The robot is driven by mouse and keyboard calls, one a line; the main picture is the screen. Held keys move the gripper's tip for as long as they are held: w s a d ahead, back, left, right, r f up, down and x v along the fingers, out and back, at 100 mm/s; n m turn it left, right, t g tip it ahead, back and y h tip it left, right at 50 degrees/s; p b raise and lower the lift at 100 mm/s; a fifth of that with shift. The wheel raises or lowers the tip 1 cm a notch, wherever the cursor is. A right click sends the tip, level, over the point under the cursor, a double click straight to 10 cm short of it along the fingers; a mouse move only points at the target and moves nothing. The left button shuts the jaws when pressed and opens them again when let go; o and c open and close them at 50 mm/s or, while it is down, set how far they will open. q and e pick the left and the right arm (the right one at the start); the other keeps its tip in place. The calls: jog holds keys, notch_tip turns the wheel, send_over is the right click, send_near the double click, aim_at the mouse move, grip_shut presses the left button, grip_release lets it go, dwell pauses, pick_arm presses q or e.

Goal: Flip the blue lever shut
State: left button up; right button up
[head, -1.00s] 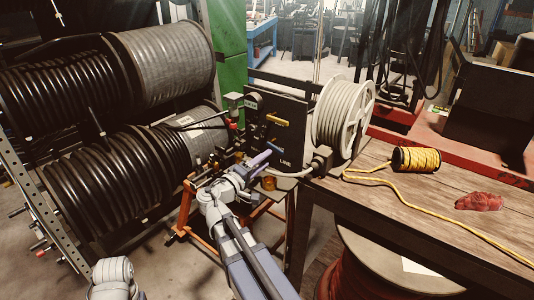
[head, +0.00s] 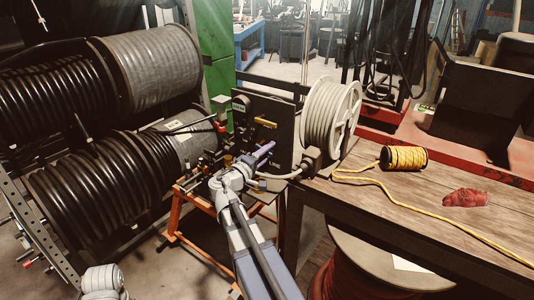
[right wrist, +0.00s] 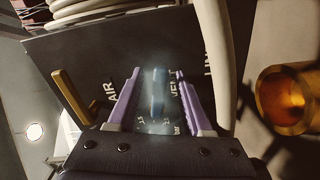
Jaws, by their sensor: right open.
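The blue lever (right wrist: 157,92) shows in the right wrist view, in front of a black panel (right wrist: 65,60) marked AIR and VENT. It lies between the two purple fingers of my right gripper (right wrist: 157,88), with a gap on each side. In the head view my right gripper (head: 263,153) is at the front of the panel (head: 283,115), below a yellow lever (head: 265,123); the blue lever is hard to make out there. The right gripper is open. My left gripper is not in view.
The yellow lever also shows left of the fingers in the right wrist view (right wrist: 70,97). A pale hose (right wrist: 215,60) and a brass cylinder (right wrist: 285,98) are to the right. A white reel (head: 330,115) stands beside the panel. Black hose drums (head: 95,185) fill the left.

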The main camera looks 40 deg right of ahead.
jog(key=shift+c, duration=0.2)
grip_shut()
dwell(0.3)
jog(key=shift+s+r+n+p, duration=0.1)
jog(key=shift+r+n+p, duration=0.3)
jog(key=shift+n, duration=0.4)
jog(key=shift+r+n, duration=0.15)
jog(key=shift+n, duration=0.55)
jog(key=shift+o, duration=0.2)
grip_release()
